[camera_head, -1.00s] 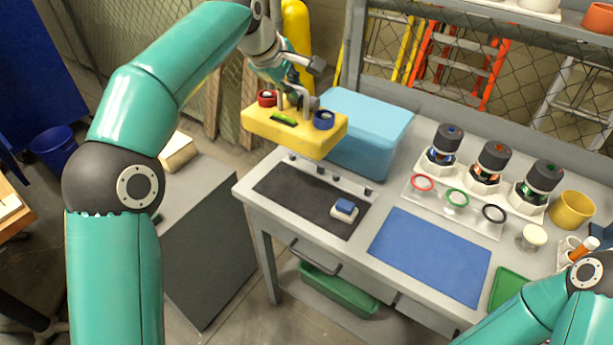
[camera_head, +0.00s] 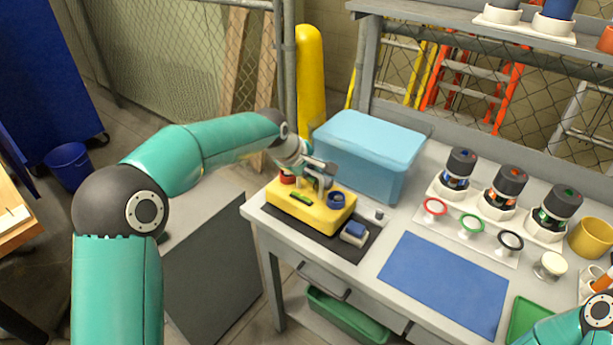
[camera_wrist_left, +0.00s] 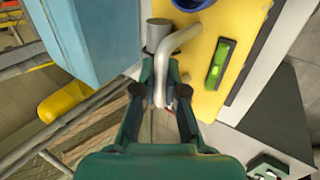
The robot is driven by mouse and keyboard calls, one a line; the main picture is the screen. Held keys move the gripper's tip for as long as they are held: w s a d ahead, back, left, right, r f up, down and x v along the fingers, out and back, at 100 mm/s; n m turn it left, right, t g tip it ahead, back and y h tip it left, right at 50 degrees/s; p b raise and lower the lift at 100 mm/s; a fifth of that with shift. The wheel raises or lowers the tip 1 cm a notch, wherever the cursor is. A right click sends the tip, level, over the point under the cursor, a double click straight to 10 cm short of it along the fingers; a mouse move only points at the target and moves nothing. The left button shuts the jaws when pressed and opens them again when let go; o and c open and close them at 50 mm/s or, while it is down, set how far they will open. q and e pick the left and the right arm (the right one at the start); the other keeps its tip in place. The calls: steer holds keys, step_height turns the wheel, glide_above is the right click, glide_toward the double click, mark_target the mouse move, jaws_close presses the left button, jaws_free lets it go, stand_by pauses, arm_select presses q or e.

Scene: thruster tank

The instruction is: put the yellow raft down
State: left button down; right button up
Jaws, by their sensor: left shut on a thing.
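The yellow raft (camera_head: 311,210) is a flat yellow block with a red ring, a blue ring and a small green level on top. It sits low over the dark mat (camera_head: 349,249) at the table's left end; I cannot tell whether it touches the mat. My left gripper (camera_head: 322,181) is shut on the raft's grey handle. In the left wrist view the gripper (camera_wrist_left: 160,101) has its fingers on either side of the curved handle (camera_wrist_left: 176,42), with the yellow raft (camera_wrist_left: 203,60) beyond. My right arm shows at the lower right, but its gripper is not in view.
A light-blue tub (camera_head: 372,150) stands just behind the raft. A small blue-and-white block (camera_head: 355,232) lies by the raft's front right. A blue mat (camera_head: 444,283) lies bare to the right. Dark-capped thrusters (camera_head: 507,186) stand in white holders farther right.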

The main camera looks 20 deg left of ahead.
arm_select(q)
steer(key=shift+f, duration=0.8)
steer(key=c, duration=1.2)
jaws_free()
steer(key=shift+f, duration=0.1)
steer(key=shift+c, duration=0.2)
steer(key=b+v, duration=0.1)
steer(key=v, duration=1.1)
steer(key=shift+s, duration=0.1)
